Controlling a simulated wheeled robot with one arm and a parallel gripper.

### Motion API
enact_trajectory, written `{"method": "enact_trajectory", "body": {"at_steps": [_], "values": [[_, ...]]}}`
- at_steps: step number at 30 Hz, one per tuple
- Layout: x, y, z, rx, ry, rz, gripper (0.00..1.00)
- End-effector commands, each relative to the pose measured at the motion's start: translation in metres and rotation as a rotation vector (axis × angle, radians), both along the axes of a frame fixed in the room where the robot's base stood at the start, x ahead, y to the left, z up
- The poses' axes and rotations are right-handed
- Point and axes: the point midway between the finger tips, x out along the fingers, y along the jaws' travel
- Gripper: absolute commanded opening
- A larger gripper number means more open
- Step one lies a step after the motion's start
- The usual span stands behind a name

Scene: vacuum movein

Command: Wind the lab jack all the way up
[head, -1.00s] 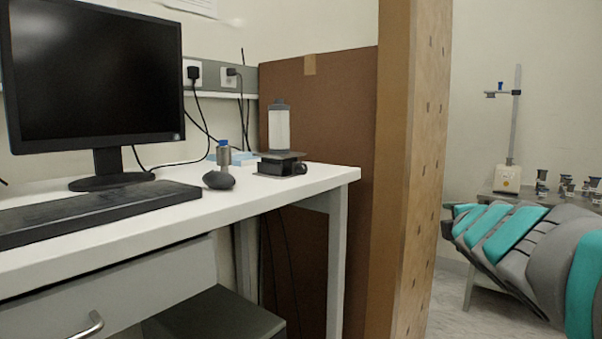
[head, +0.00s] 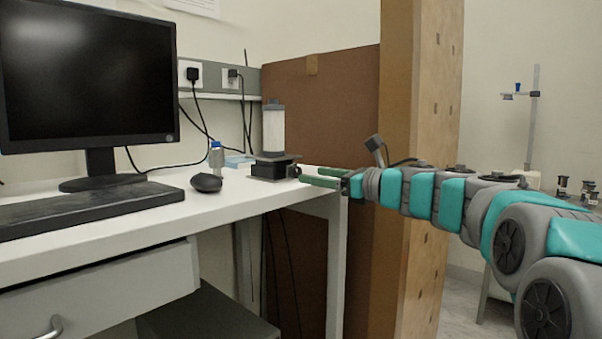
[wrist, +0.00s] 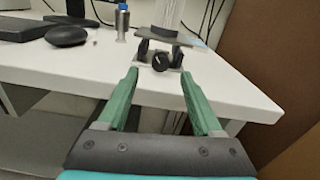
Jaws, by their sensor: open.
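The lab jack (head: 270,167) stands near the right end of the white desk, with a clear-and-grey cylinder (head: 273,128) upright on its top plate. In the wrist view the jack's plate (wrist: 168,36) sits low over its base, and its round black knob (wrist: 160,62) faces me. My gripper (head: 311,177) is open and empty. Its green fingers (wrist: 158,88) point at the jack from the desk's front right edge, with the knob centred between them but farther off. The fingers do not touch the jack.
A bottle with a blue cap (head: 216,157) and a black mouse (head: 206,183) stand left of the jack. A monitor (head: 88,80) and keyboard (head: 85,205) fill the desk's left. A brown panel (head: 325,110) and wooden post (head: 420,100) rise close on the right.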

Motion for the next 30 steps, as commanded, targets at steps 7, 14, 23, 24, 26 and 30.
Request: {"method": "enact_trajectory", "body": {"at_steps": [7, 14, 23, 24, 26, 30], "values": [[0.023, 0.03, 0.0, 0.001, 0.004, 0.003, 0.67], [0.032, 0.04, 0.001, 0.004, 0.001, -0.003, 0.67], [0.032, 0.04, 0.0, 0.003, 0.002, -0.003, 0.62], [0.032, 0.04, 0.0, 0.003, 0.002, -0.003, 0.58], [0.032, 0.04, 0.0, 0.003, 0.002, -0.003, 0.51], [0.032, 0.04, 0.0, 0.003, 0.002, -0.003, 0.35]]}}
